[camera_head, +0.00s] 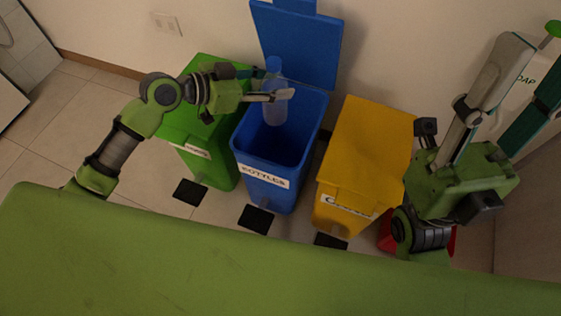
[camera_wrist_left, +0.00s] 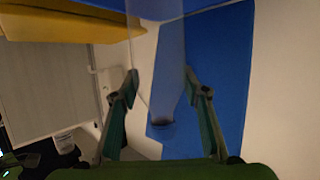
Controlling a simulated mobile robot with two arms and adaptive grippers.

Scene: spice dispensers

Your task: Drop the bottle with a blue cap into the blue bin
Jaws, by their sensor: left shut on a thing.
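The bottle (camera_head: 266,112) is translucent pale blue and upright in the head view, over the open mouth of the blue bin (camera_head: 240,146). My left gripper (camera_head: 272,96) is shut on it at mid-height. Its narrower upper end looks blue, but I cannot make out the cap clearly. In the left wrist view the bottle (camera_wrist_left: 168,75) stands between the two fingers of my left gripper (camera_wrist_left: 165,90). The blue bin has a white "BOTTLES" label and its lid (camera_head: 297,45) is raised against the wall.
A green bin (camera_head: 208,158) with its lid shut stands left of the blue bin. A yellow bin (camera_head: 365,150) with its lid shut stands to the right. A red bin (camera_head: 386,240) is partly hidden behind my right arm. The wall is close behind the bins.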

